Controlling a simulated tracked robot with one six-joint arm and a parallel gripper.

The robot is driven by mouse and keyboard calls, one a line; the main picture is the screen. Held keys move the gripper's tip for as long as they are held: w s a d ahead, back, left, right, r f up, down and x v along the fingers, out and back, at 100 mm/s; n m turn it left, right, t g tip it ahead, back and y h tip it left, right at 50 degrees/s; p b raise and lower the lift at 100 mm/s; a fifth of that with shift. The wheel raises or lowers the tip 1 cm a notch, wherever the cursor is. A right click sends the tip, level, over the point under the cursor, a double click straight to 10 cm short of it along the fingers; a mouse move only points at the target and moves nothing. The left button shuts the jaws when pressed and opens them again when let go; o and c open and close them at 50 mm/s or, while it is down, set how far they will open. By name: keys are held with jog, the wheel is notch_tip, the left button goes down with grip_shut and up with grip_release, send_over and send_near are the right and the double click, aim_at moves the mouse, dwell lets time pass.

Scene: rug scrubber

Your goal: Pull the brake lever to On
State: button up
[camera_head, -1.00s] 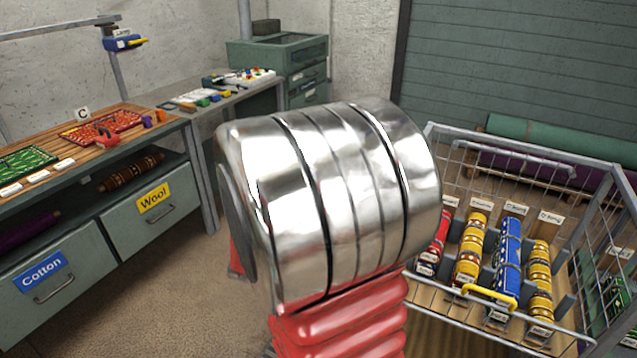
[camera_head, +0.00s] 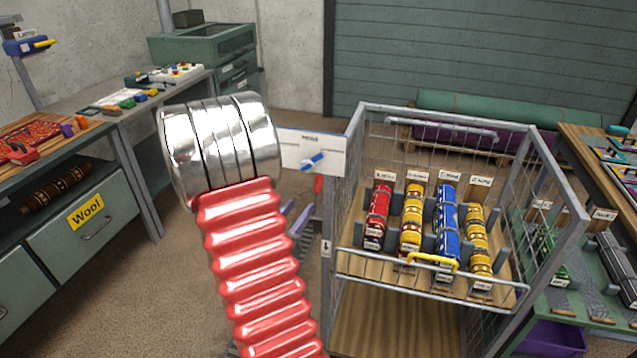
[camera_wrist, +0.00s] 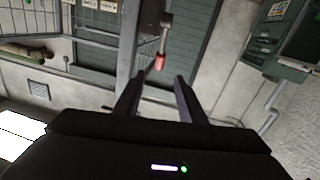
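A lever with a metal shaft and a red tip (camera_wrist: 160,62) shows in the wrist view, ahead of the fingers and near the middle of the gap between them. I take it for the brake lever. My gripper (camera_wrist: 158,82) is open, and its two dark fingers hold nothing. The lever tip looks beyond the fingertips, with no contact that I can see. In the head view a small red handle (camera_head: 318,184) shows just left of the wire cart, below a white plate with a blue handle (camera_head: 313,160). The lever's On marking is not readable.
The wire cart (camera_head: 440,277) holds several coloured rolls and stands right of my arm. A drawer bench (camera_head: 80,227) is at left, and a work table (camera_head: 590,150) at right. Brown floor lies open between the left bench and my arm.

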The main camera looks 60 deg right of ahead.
aim_at(316, 185)
jog(key=shift+d, duration=0.1)
jog(key=d, duration=1.3)
jog(key=shift+w+d, duration=0.2)
jog(key=shift+d, duration=0.15)
jog(key=shift+c, duration=0.6)
grip_shut()
